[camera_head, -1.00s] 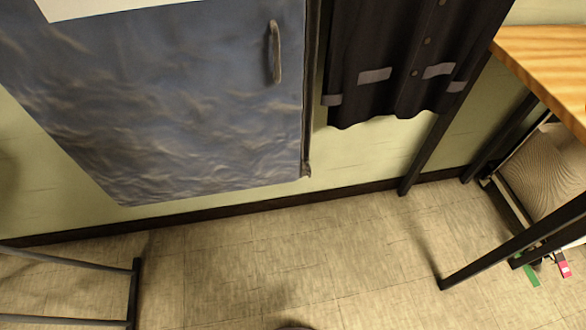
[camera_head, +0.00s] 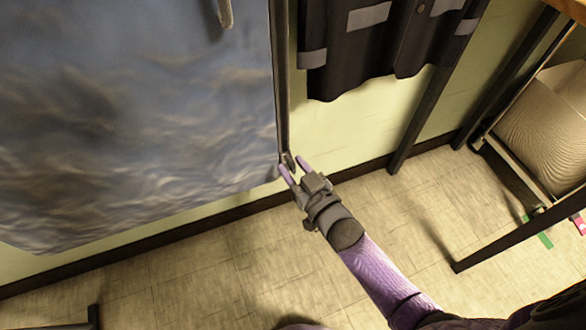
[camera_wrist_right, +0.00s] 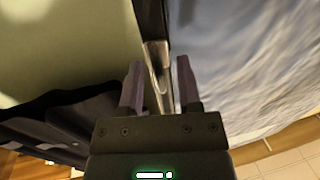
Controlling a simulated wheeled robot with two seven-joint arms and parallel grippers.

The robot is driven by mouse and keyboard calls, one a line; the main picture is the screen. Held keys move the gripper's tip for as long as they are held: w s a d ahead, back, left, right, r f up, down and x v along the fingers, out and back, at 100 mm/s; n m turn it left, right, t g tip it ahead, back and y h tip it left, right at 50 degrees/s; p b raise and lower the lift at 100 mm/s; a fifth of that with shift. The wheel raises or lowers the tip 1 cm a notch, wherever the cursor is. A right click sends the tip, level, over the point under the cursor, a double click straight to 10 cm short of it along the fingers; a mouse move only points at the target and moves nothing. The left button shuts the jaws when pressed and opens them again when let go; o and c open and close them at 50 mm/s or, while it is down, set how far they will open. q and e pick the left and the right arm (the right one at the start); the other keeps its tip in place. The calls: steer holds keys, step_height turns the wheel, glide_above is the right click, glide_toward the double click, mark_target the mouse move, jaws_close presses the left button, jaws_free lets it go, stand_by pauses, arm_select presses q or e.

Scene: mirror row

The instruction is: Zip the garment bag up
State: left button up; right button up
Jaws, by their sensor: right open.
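The blue-grey garment bag (camera_head: 140,110) hangs at the left against the wall. A dark zip track (camera_head: 280,90) runs down its right edge. A small metal zip pull (camera_head: 288,158) sits at the bottom end of the track. My right gripper (camera_head: 293,166) is open, with its purple fingertips at the zip's lower end. In the right wrist view the metal pull (camera_wrist_right: 157,55) lies between the two open fingers (camera_wrist_right: 160,75), with gaps visible on both sides. The bag (camera_wrist_right: 250,60) fills the right of that view. My left gripper is not in view.
A dark buttoned garment (camera_head: 390,50) with grey patches hangs right of the bag. Dark posts (camera_head: 425,120) and a shelf frame holding a beige box (camera_head: 545,120) stand at the right. The tiled floor (camera_head: 200,280) below is largely clear.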

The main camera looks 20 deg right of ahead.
jaws_close()
stand_by(1.2)
